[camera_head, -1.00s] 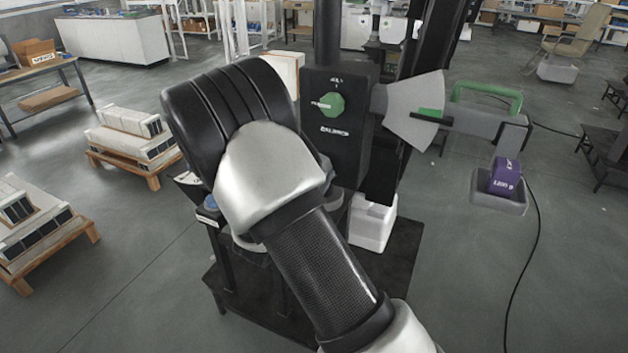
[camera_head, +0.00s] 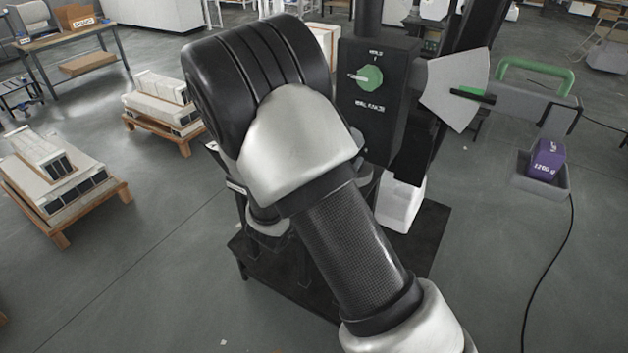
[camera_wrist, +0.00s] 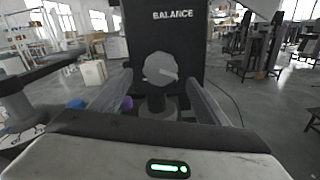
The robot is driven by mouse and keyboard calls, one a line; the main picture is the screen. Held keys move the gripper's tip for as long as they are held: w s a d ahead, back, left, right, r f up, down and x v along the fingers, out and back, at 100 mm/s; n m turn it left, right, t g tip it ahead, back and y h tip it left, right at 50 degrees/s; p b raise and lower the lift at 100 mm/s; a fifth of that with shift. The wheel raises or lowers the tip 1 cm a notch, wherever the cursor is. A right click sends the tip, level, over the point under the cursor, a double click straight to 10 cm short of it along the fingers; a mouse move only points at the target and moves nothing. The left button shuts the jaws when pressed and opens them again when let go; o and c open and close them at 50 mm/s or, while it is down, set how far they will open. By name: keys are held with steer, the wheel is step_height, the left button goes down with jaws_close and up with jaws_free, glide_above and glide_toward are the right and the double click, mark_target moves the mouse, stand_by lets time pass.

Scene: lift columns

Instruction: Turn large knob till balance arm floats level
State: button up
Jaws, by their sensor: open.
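A large grey round knob (camera_wrist: 160,67) with a pale pointer bar is on the dark panel below the word BALANCE in the wrist view. My gripper (camera_wrist: 160,79) is open, its fingers on either side of the knob's lower part; contact cannot be told. In the head view my arm hides this knob and my gripper. A smaller green knob (camera_head: 371,79) is higher on the black box (camera_head: 385,125). The grey balance arm (camera_head: 525,104) reaches right from a fan-shaped plate (camera_head: 455,88); its pointer lies close to the plate's green mark. Exact level cannot be told.
A purple weight (camera_head: 546,160) sits in a grey tray (camera_head: 541,184) below the balance arm's right end. A green handle (camera_head: 537,69) tops the arm. A black cable (camera_head: 549,275) runs along the floor. Loaded pallets (camera_head: 62,185) stand left; floor between is clear.

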steer(key=v, duration=1.3)
steer(key=s+d+r+m+g+h+p, duration=0.1)
steer(key=s+d+r+m+g, duration=0.25)
steer(key=d, duration=0.25)
steer(key=s+d+r+m+g+h+p, duration=0.1)
steer(key=s+d+r+m+g+h, duration=0.1)
steer(key=d+r+m+g, duration=0.25)
steer(key=s+d+m+g+y+p, duration=0.2)
steer(key=s+d+m+g+y, duration=0.3)
steer(key=s+d+m, duration=0.3)
steer(key=s+a+r+m+t+y+p, duration=0.2)
steer(key=s+a+r+m+t+y, duration=0.2)
steer(key=a+r+m+y, duration=0.3)
step_height(320, 180, up, 4)
steer(key=s+m+y, duration=0.1)
steer(key=m, duration=0.2)
steer(key=shift+s+a+y+p, duration=0.3)
steer(key=shift+a, duration=0.1)
steer(key=shift+f, duration=0.15)
